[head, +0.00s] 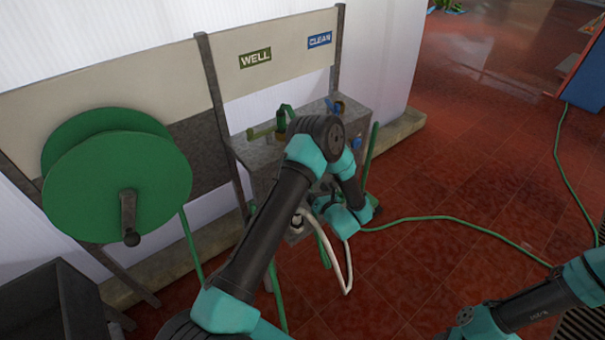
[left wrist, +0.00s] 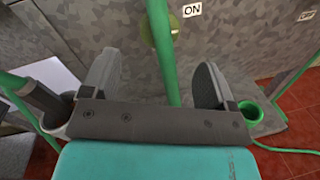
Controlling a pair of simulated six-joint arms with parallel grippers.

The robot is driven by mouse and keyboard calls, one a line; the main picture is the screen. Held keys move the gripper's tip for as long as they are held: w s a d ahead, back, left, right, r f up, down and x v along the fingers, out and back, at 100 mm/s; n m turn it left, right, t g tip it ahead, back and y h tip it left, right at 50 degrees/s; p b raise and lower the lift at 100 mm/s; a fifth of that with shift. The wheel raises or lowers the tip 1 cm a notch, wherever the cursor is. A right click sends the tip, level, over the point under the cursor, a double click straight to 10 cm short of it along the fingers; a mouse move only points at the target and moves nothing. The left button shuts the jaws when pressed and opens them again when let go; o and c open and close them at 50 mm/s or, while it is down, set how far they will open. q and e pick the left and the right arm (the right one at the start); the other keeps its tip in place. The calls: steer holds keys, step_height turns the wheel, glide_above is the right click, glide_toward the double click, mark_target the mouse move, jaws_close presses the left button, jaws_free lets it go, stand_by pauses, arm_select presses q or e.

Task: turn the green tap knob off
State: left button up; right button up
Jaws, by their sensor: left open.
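In the left wrist view a round olive-green knob hub (left wrist: 148,32) sits on the grey speckled panel, left of the ON label (left wrist: 192,10). A green upright bar (left wrist: 168,62) crosses in front of it; I cannot tell whether it is the knob's handle or a hose. My left gripper (left wrist: 157,68) is open, its fingers on either side of the bar's lower part, with gaps. In the head view a green tap handle (head: 285,116) shows at the station under the WELL sign (head: 255,58). My left arm hides much of the station front. My right gripper is out of view.
The OFF label (left wrist: 306,15) is at the wrist view's upper right. A blue tap (head: 337,106) is below the CLEAN sign (head: 320,39). A green hose reel (head: 90,185) stands left. A green hose (head: 440,217) crosses the open red floor.

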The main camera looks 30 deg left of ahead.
arm_select(q)
steer(key=x, duration=0.9)
steer(key=shift+w+a, duration=0.25)
steer(key=shift+a, duration=0.05)
steer(key=shift+c, duration=0.3)
steer(key=c, duration=0.8)
steer(key=shift+c, duration=0.2)
